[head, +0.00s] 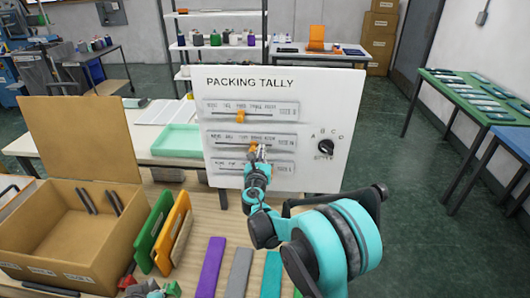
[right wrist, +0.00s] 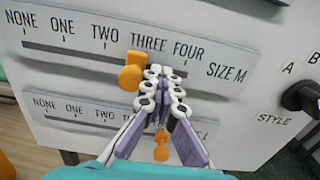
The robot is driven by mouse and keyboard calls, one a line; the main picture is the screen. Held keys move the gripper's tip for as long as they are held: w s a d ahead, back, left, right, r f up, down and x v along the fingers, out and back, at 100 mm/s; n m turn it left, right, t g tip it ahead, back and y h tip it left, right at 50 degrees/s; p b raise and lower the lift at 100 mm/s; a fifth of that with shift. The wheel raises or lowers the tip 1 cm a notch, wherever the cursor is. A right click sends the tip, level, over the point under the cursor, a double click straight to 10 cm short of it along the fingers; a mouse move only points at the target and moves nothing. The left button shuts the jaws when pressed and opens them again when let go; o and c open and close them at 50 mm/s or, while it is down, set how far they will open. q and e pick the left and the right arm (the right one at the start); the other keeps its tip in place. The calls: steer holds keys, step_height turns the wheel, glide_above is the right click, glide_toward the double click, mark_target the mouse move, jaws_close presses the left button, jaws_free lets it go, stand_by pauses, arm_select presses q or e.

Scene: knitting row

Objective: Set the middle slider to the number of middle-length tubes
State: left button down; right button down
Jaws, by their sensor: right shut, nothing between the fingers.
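The white PACKING TALLY board (head: 340,100) has three slider rows. The middle slider, marked SIZE M, has an orange knob (right wrist: 133,70) under the left part of THREE; it also shows in the head view (head: 254,145). My right gripper (head: 263,150) is shut and empty, its fingertips just right of that knob in the right wrist view (right wrist: 165,80). I cannot tell whether they touch. Dark tubes (head: 86,200) stand or lean inside the open cardboard box (head: 70,237); their lengths are hard to compare.
The top slider knob (head: 240,117) is above. The bottom slider knob (right wrist: 161,147) is below my gripper, its row partly hidden. A black STYLE dial (head: 326,147) is at right. Green and orange upright pieces (head: 154,232) and flat coloured strips (head: 211,267) lie on the table.

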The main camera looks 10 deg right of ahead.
steer(key=shift+w+a, duration=0.25)
steer(key=shift+a, duration=0.55)
steer(key=shift+w+a, duration=0.2)
steer(key=shift+a, duration=0.6)
steer(key=shift+s+d, duration=0.2)
steer(key=shift+d, duration=0.4)
steer(key=v, duration=0.8)
steer(key=shift+b, duration=0.45)
